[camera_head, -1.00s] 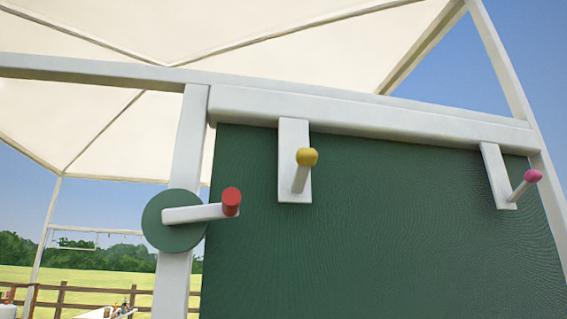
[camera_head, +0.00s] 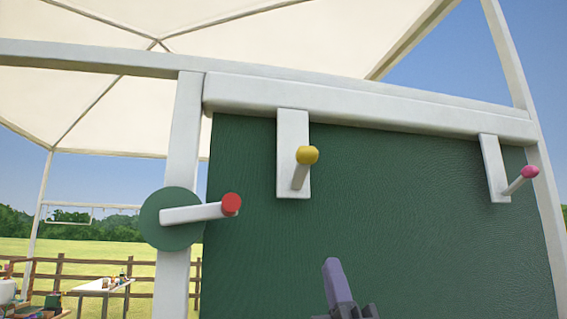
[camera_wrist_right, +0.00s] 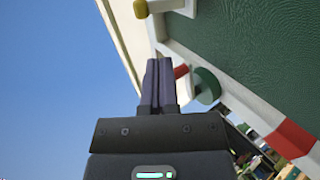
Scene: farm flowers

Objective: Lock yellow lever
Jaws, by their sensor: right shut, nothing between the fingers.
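The yellow lever (camera_head: 307,156) is a yellow-tipped peg on a white plate (camera_head: 292,125). The plate hangs down from the white top beam over the green panel (camera_head: 400,220). In the right wrist view its yellow tip (camera_wrist_right: 141,9) shows at the top edge. My right gripper (camera_head: 333,262) is at the bottom of the head view, below and a little right of the yellow lever, apart from it. In the right wrist view my right gripper (camera_wrist_right: 159,65) has its fingers together and empty. My left gripper is not in view.
A red-tipped lever (camera_head: 231,204) on a green disc (camera_head: 158,232) is on the left post. A pink-tipped lever (camera_head: 530,172) hangs at the right of the panel. A white canopy (camera_head: 200,110) is overhead. A table (camera_head: 100,286) stands far left.

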